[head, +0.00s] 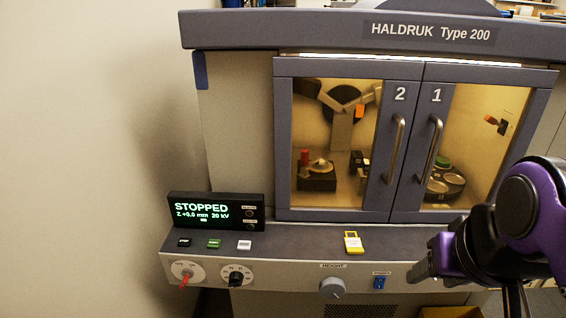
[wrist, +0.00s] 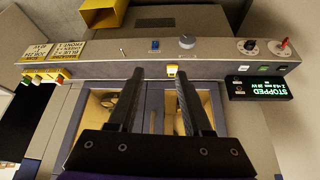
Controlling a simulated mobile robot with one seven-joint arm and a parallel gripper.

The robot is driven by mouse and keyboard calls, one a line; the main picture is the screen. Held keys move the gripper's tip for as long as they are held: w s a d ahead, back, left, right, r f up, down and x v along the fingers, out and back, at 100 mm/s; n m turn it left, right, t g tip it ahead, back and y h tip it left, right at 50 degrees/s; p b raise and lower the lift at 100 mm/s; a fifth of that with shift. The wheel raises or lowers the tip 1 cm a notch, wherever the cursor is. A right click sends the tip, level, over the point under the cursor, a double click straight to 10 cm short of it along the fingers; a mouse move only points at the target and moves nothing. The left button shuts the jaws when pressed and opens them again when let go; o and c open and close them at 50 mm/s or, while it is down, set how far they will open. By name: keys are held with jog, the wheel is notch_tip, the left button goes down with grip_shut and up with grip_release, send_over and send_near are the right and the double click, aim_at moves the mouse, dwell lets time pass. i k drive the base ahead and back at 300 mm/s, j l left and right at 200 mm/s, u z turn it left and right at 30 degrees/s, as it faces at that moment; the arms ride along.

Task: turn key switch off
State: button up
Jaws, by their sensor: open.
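A switch with a red handle (head: 185,278), which looks like the key switch, sits on a round white plate at the left end of the console front. Its red handle points down, slightly tilted; the plate's lettering is too small to read. In the wrist view the red handle (wrist: 284,43) is at the upper right, upside down. My gripper (head: 421,272) is at the right of the console in the head view, well away from the red handle. Its two fingers (wrist: 160,72) are apart and empty in the wrist view.
A black knob (head: 236,276) is just right of the red handle. A height knob (head: 333,287) and blue switch (head: 379,283) lie further right. Small buttons (head: 213,244) and a display (head: 217,211) reading STOPPED are above. Both cabinet doors (head: 415,140) are shut.

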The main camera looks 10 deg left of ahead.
aim_at(186, 274)
jog(key=u, duration=1.3)
jog(key=j+u, duration=0.15)
jog(key=j, duration=0.25)
jog(key=i+j+z, duration=0.15)
jog(key=l+u, duration=0.45)
jog(key=l, duration=0.15)
jog(key=k+j+z, duration=0.1)
jog(key=z, duration=1.65)
jog(key=u, duration=1.35)
